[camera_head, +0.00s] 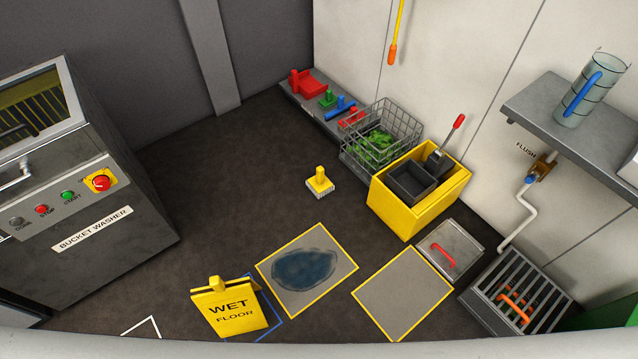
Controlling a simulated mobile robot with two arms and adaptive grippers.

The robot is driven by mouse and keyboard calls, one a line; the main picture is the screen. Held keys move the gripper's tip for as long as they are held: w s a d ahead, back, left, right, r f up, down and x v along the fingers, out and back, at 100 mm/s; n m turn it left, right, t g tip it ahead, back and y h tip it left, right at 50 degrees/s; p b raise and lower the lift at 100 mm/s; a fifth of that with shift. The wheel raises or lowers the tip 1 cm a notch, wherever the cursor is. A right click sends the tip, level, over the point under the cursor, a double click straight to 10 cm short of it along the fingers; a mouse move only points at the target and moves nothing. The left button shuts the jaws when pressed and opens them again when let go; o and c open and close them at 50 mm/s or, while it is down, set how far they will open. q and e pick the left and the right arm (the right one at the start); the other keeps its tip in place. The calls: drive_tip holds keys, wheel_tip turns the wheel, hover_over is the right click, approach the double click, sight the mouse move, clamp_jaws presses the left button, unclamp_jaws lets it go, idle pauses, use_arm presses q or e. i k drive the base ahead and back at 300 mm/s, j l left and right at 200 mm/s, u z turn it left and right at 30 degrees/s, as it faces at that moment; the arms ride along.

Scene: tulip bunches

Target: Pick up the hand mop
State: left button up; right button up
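A small yellow block with an upright grip and a whitish fringe along its bottom, which looks like the hand mop (320,184), stands upright on the dark floor near the middle of the camera_head view. Nothing touches it, and clear floor surrounds it. Neither of my grippers shows in this view.
A yellow mop bucket (405,212) and a wire basket (380,140) stand right of the hand mop. A wet patch (304,270) on a yellow-edged mat and a yellow wet floor sign (229,308) are nearer. A bucket washer (85,190) stands left.

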sight(319, 185)
drive_tip(key=i+l+u, duration=0.15)
drive_tip(key=i+u, duration=0.15)
drive_tip(key=u, duration=0.2)
drive_tip(key=i+l+u, duration=0.25)
drive_tip(key=u, duration=0.2)
